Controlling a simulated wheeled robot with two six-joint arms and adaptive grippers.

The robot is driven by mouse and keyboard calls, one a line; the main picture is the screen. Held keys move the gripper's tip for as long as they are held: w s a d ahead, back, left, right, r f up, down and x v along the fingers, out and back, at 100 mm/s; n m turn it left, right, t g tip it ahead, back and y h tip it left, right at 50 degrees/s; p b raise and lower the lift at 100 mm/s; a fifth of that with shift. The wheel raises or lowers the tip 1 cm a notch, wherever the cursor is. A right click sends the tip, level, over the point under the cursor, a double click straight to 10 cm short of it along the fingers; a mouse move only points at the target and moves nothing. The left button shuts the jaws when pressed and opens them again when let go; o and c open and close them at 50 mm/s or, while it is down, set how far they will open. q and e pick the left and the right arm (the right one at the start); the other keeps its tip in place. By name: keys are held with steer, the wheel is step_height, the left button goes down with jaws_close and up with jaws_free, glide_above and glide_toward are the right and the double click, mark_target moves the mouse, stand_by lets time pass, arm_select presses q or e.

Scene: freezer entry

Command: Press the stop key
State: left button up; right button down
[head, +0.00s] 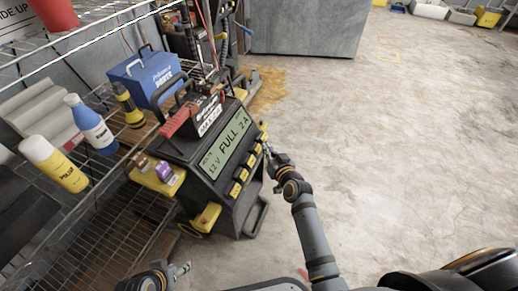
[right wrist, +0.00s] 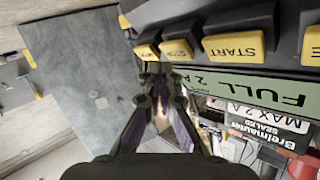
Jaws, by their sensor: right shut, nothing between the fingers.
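The charger (head: 200,148) is a dark box with a lit display (head: 232,144) reading 12 V, FULL, 2 A. A row of yellow keys runs along its panel edge. In the right wrist view the labels are upside down: the START key (right wrist: 236,47) reads clearly and the stop key (right wrist: 178,50) is beside it on the left. My right gripper (right wrist: 162,68) is shut and empty, its tips close to the stop key; I cannot tell whether they touch. In the head view it (head: 268,151) is at the far end of the key row. My left gripper (head: 184,268) is low, away from the charger.
A wire rack shelf (head: 88,205) at the left holds a blue bottle (head: 90,124), a yellow-and-white bottle (head: 54,163) and a blue box (head: 145,74). A grey cabinet (head: 308,28) stands behind.

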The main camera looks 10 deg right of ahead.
steer(key=shift+w+a+f, duration=0.1)
steer(key=shift+a, duration=0.05)
steer(key=shift+w+a+f, duration=0.1)
steer(key=shift+a, duration=0.05)
steer(key=shift+w+a+f+b, duration=0.2)
steer(key=shift+a+f+b, duration=0.05)
steer(key=shift+a+b, duration=0.1)
stand_by(0.8)
steer(key=shift+d, duration=0.1)
steer(key=shift+s+d+r+p, duration=0.4)
steer(key=shift+d+r+p, duration=0.05)
steer(key=shift+d+p, duration=0.1)
stand_by(0.3)
steer(key=s+d+r+p, duration=0.2)
steer(key=d, duration=0.1)
steer(key=shift+s+d+r+p, duration=0.2)
steer(key=shift+d+r+p, duration=0.05)
steer(key=shift+r+p, duration=0.15)
